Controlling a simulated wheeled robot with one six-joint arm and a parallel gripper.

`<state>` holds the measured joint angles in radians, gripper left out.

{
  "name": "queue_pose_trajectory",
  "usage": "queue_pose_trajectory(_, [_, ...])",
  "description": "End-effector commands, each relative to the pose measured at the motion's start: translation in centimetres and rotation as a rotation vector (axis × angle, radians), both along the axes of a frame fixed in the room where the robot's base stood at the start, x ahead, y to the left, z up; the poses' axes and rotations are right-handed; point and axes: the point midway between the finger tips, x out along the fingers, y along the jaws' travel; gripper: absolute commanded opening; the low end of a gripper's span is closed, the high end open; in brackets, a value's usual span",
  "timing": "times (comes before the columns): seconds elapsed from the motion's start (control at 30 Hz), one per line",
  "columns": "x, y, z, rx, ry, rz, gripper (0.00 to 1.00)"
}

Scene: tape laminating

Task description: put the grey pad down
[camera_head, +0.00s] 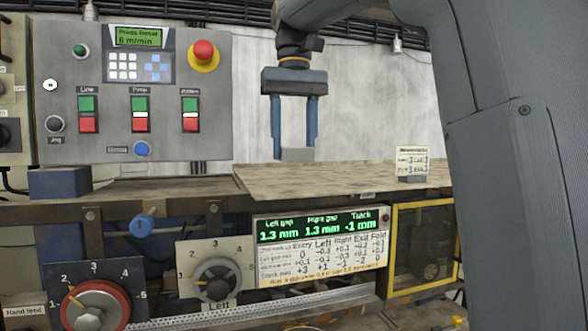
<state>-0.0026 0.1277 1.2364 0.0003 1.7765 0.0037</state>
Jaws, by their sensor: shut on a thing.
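My gripper (295,140) hangs straight down in the middle of the view, its two blue fingers over the wooden tabletop. It is shut on the grey pad (297,155), a small light grey block between the fingertips. The pad is at the back part of the tabletop (330,181). I cannot tell whether its underside touches the top or is slightly above it.
A small printed card on a stand (413,163) is on the tabletop to the right. A blue block (58,181) sits at the left. A control panel (110,90) rises behind left. Knobs and a green display (318,227) are on the front. The tabletop between gripper and card is clear.

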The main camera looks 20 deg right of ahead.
Motion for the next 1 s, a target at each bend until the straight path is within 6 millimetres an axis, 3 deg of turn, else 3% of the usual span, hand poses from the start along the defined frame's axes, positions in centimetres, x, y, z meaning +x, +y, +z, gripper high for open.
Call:
queue_pose_trajectory(0.5, [-0.1,0.1,-5.1,0.0,0.001,0.001,0.28])
queue_pose_trajectory(0.87, [0.0,0.0,-5.5,0.0,0.0,0.001,0.28])
queue_pose_trajectory(0.9, [0.0,0.0,-5.5,0.0,0.0,0.001,0.49])
queue_pose_trajectory(1.0, [0.0,0.0,-5.5,0.0,0.0,0.0,0.65])
